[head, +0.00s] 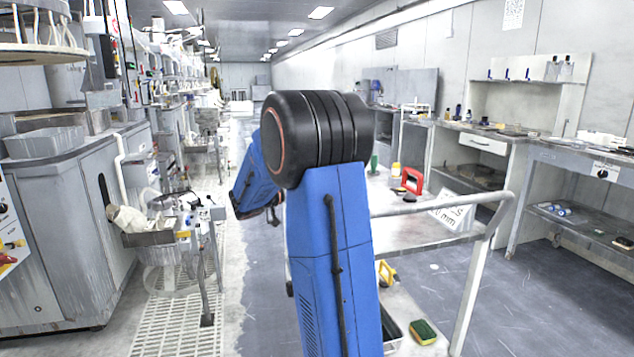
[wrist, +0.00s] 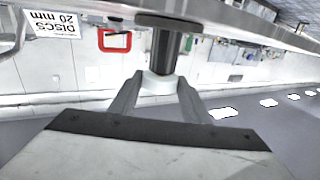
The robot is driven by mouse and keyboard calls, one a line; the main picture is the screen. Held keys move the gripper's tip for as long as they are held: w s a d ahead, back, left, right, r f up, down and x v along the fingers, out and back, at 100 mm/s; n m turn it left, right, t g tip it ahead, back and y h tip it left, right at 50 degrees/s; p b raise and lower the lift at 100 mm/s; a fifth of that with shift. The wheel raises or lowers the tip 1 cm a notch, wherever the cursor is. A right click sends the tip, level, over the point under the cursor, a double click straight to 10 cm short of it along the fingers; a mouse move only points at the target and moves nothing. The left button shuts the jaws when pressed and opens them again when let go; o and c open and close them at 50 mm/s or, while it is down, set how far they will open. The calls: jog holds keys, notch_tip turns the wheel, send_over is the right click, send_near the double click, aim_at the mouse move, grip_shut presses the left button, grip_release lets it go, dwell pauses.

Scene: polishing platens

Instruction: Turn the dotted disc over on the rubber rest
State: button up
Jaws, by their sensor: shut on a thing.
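My gripper (wrist: 159,80) shows in the wrist view, its two grey fingers closed on a small pale round piece (wrist: 158,87). This looks like the disc; I cannot make out dots on it. A dark post (wrist: 164,54) with a wider brownish-grey end (wrist: 167,20) stands right at the piece, in line with it. It may be the rubber rest, but I cannot tell for sure, nor whether the two touch. In the head view my blue arm hides the gripper and the piece.
A green-yellow sponge (head: 423,331) lies low. Machines line the left, benches the right; the floor (head: 540,300) between is open.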

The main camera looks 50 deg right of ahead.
dwell(0.3)
jog(key=o, duration=1.1)
jog(key=w+a, duration=0.2)
jog(key=a, duration=1.5)
jog(key=shift+w, duration=0.3)
jog(key=shift+a, duration=0.1)
jog(key=s+a+f+n+t+y, duration=0.1)
jog(key=s+a+f+n+y, duration=0.35)
jog(key=s, duration=0.45)
jog(key=s+a+f+n+t+y, duration=0.1)
jog(key=s+a+f+n+y, duration=0.35)
jog(key=s, duration=0.55)
jog(key=s+a+f+n+t+y, duration=0.2)
jog(key=s+a+n+y, duration=0.2)
jog(key=a, duration=0.4)
jog(key=s+a+f+n+t+y, duration=0.3)
jog(key=s+a+n, duration=0.3)
jog(key=a, duration=0.3)
jog(key=shift+s+a+f+n+t+y, duration=0.2)
jog(key=shift+s+a+n+t+y, duration=0.15)
jog(key=shift+y, duration=0.55)
